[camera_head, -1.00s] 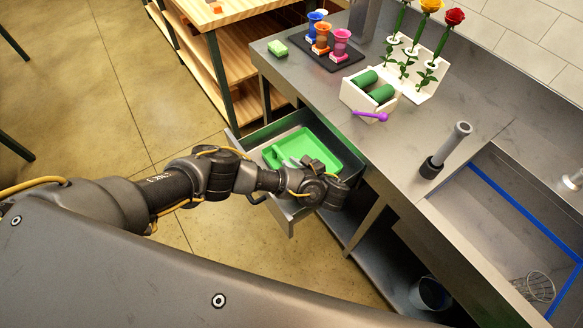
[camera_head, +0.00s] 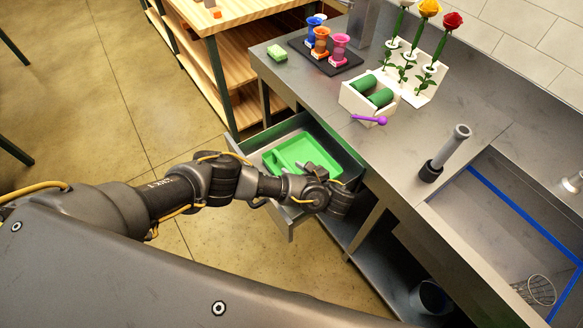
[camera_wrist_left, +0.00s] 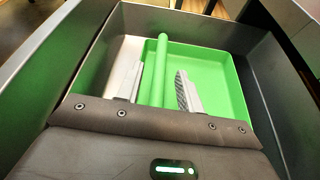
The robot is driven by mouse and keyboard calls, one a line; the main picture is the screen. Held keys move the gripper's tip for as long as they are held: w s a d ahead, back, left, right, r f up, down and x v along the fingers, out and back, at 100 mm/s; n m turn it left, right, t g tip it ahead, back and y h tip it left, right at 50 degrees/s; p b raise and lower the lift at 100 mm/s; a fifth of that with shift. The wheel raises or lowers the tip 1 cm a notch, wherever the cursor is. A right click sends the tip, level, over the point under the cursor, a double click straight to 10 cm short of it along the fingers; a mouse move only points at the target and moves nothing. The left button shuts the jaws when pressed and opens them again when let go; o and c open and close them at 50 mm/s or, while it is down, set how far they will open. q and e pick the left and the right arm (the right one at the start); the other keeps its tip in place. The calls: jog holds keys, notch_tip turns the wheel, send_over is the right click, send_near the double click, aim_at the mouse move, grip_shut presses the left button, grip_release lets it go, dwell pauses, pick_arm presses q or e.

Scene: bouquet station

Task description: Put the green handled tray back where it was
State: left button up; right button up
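The green handled tray (camera_head: 322,155) lies in the open drawer under the counter, and it also shows in the left wrist view (camera_wrist_left: 212,75). Its round green handle bar (camera_wrist_left: 162,72) runs lengthwise between my fingers. My left gripper (camera_wrist_left: 160,72) is open, with one finger on each side of the handle and a visible gap on the right side. Whether the left finger touches the handle I cannot tell. In the head view my left wrist covers the tray's near right part, and the fingertips are hidden. My right gripper is in neither view.
The drawer (camera_head: 250,143) is pulled out, with metal walls close around the tray. On the counter (camera_head: 420,130) stand a white box with green rolls (camera_head: 372,92), a purple scoop (camera_head: 370,119), roses in a stand (camera_head: 412,78) and colored cups (camera_head: 320,40). A sink is at the right.

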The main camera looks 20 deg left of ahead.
pick_arm(q)
jog(key=p+v, duration=0.7)
jog(key=v, duration=0.3)
jog(key=shift+p, duration=0.3)
jog(key=shift+d, duration=0.15)
